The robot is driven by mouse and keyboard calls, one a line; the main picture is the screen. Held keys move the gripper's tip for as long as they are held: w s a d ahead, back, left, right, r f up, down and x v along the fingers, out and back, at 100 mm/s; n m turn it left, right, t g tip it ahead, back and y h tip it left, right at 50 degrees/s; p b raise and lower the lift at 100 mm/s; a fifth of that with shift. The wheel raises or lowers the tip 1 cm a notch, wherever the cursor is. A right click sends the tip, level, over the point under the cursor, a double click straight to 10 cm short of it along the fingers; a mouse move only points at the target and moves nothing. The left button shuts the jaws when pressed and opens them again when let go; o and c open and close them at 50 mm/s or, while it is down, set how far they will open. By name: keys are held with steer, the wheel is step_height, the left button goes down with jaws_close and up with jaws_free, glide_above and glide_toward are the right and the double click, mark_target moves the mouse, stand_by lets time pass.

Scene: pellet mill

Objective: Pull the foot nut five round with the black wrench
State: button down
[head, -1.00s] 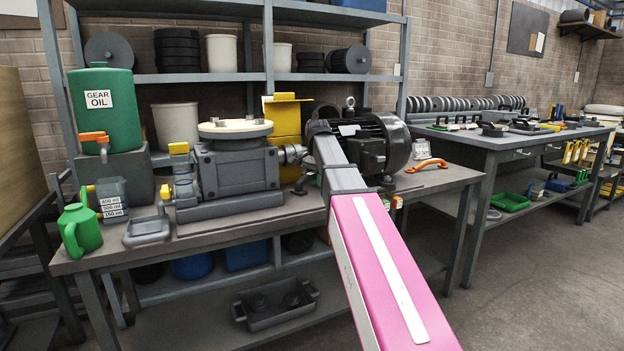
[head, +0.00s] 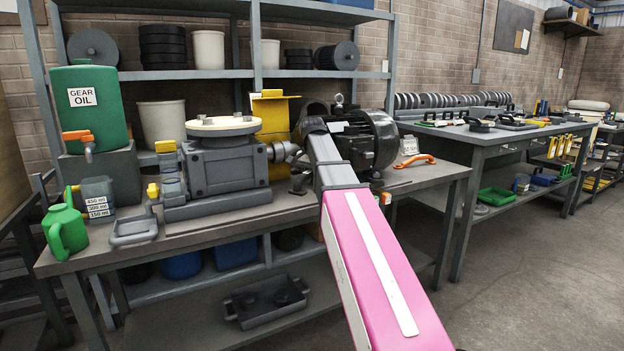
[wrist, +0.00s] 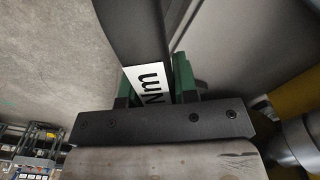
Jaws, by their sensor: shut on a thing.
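In the wrist view the black wrench (wrist: 135,30) runs up from my gripper, with a white label marked "Nm" on its handle. My gripper (wrist: 155,88) is shut on this handle, between its green finger pads. The wrench's far end is out of the wrist view. In the head view my arm hides the gripper and wrench, by the dark motor (head: 377,146) on the bench. I cannot make out foot nut five in either view.
The grey workbench (head: 235,219) carries the grey gearbox (head: 222,172), the green gear oil container (head: 93,110), a green jug (head: 66,231) and an orange-handled tool (head: 416,160). Shelves stand behind. Clear floor (head: 530,270) lies to the right.

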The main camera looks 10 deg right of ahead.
steer(key=shift+f, duration=0.85)
steer(key=shift+f, duration=0.4)
stand_by(0.4)
steer(key=shift+f, duration=0.45)
stand_by(0.3)
steer(key=shift+f, duration=0.85)
steer(key=shift+w, duration=0.1)
steer(key=shift+w+a+m, duration=0.75)
steer(key=shift+a+m, duration=0.1)
steer(key=shift+m, duration=0.05)
